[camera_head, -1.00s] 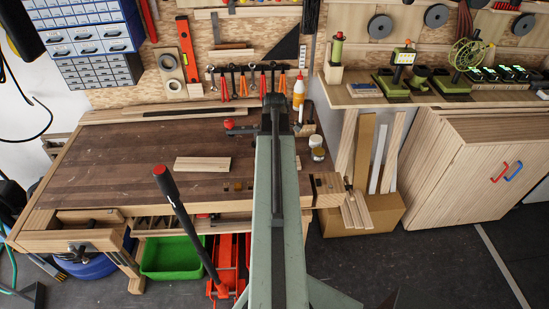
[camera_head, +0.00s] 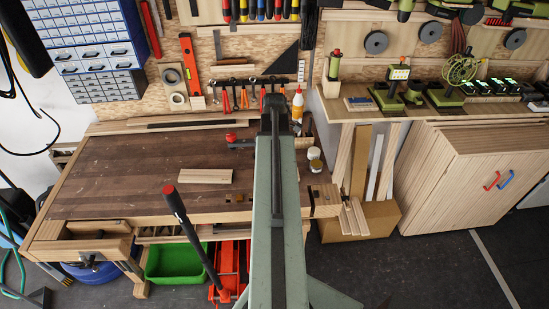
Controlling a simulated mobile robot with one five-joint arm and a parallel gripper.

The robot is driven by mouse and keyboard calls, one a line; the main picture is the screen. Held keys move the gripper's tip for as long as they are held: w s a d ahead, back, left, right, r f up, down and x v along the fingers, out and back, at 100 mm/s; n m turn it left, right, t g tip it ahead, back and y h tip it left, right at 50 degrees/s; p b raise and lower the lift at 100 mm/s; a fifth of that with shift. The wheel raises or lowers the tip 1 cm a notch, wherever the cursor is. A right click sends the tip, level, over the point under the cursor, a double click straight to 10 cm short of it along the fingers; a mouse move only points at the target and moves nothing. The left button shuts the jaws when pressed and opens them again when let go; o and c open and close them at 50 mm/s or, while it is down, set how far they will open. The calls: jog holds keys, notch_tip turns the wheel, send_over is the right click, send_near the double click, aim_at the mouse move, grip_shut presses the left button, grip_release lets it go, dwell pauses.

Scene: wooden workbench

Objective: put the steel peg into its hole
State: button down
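I cannot make out the steel peg or its hole in this view. The wooden workbench (camera_head: 130,180) stands at the left and middle with a dark brown top. A pale flat wooden piece (camera_head: 206,176) lies on it. A red-ended clamp or vise part (camera_head: 232,138) is at the back of the top. A long grey-green beam (camera_head: 263,240) rises through the middle of the picture and hides part of the bench. My gripper is not in view.
Small jars (camera_head: 314,158) and a white bottle (camera_head: 297,105) stand at the bench's right side. A red jack with a black handle (camera_head: 200,250) and a green bin (camera_head: 175,262) are under the front edge. A wooden cabinet (camera_head: 460,180) is at right. The bench's left part is mostly clear.

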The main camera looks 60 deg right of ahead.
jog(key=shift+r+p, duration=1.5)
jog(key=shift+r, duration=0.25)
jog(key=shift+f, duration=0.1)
